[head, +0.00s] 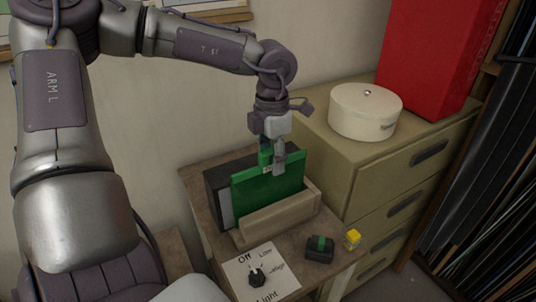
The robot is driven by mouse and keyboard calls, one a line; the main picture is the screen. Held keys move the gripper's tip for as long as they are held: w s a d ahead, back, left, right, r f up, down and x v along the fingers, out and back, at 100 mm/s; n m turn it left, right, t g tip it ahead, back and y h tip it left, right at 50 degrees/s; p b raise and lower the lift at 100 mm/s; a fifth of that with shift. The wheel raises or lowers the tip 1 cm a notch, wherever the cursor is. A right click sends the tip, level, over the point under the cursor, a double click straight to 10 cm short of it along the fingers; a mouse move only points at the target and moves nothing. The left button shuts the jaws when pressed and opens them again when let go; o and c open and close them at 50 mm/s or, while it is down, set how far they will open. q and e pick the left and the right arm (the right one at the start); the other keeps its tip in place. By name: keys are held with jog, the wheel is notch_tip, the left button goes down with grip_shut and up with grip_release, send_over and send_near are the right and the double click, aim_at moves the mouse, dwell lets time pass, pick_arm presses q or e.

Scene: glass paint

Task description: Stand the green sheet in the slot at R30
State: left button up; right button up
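The green sheet (258,194) stands almost upright, its lower edge hidden behind the front wall of a wooden slotted holder (281,216) on a small table. My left gripper (273,163) comes down from above at the sheet's top edge, and its fingers are closed on it, with one grey finger in front of the sheet. Whether the sheet's bottom touches the slot floor is hidden. No R30 mark is legible. My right gripper is not in view.
A dark panel (217,187) stands behind the green sheet. In front are a dial on a paper label (262,273), a black box with a green stripe (320,247) and a small yellow-topped item (352,239). A drawer cabinet (378,166) at the right carries a round white tin (365,110) and a red box (437,55).

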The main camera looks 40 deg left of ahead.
pick_arm(q)
grip_shut()
jog(key=shift+r, duration=0.2)
dwell(0.4)
jog(key=shift+w+d+b, duration=0.1)
jog(key=shift+d+b, duration=0.1)
jog(key=shift+b, duration=0.45)
jog(key=shift+f+b, duration=0.2)
jog(key=shift+b, duration=0.3)
dwell(0.4)
jog(key=shift+o, duration=1.1)
grip_release()
jog(key=shift+r, duration=0.1)
jog(key=shift+r+p, duration=1.9)
jog(key=shift+r, duration=1.5)
